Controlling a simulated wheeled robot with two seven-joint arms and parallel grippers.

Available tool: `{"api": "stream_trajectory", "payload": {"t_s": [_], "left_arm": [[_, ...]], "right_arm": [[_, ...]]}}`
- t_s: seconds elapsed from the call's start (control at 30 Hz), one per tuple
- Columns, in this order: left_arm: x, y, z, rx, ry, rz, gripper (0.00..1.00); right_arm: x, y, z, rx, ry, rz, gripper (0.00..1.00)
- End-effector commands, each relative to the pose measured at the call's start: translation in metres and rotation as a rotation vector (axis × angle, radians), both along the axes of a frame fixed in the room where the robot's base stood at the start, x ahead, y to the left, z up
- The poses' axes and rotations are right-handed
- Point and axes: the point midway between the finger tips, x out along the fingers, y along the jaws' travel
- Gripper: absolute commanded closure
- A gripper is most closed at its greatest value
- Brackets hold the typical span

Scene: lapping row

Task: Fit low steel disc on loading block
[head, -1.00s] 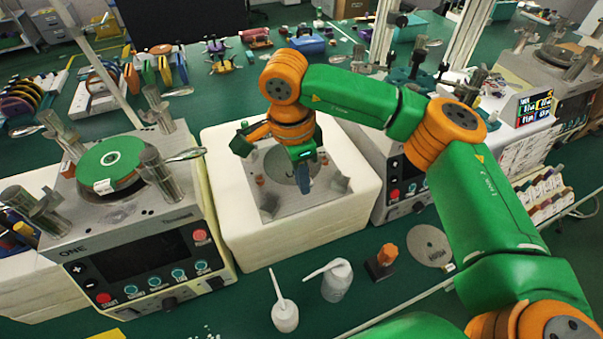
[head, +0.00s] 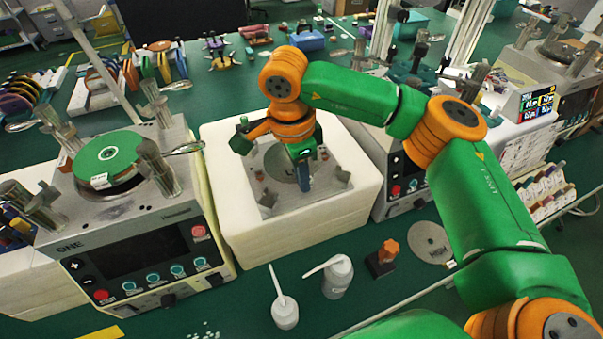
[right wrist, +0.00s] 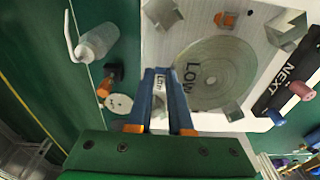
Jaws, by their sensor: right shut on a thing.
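The loading block is a metal plate (head: 270,206) set in a white foam block, and it also shows in the right wrist view (right wrist: 168,40). A round grey low steel disc (right wrist: 222,72) with the word LOW lies over the plate; in the head view it is partly behind my gripper (head: 280,165). My right gripper (right wrist: 161,75) points down at the disc's near edge, its blue fingers shut on a small pale piece marked LOW, apparently the disc's tab. Whether the disc is fully seated cannot be told. My left gripper is not in view.
Small metal corner blocks (right wrist: 286,28) stand around the disc. A lapping machine (head: 135,255) with a green disc (head: 107,154) is at left. Two white bottles (head: 337,278), an orange-topped piece (head: 385,255) and another grey disc (head: 430,242) are on the green bench in front.

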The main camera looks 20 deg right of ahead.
Motion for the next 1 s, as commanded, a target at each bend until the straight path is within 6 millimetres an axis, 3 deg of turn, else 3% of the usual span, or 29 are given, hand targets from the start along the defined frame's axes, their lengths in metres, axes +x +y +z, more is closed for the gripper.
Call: {"api": "stream_trajectory", "payload": {"t_s": [1.0], "left_arm": [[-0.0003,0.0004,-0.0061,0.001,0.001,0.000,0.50]], "right_arm": [[0.0000,0.0001,-0.0040,0.000,-0.001,0.000,1.00]]}}
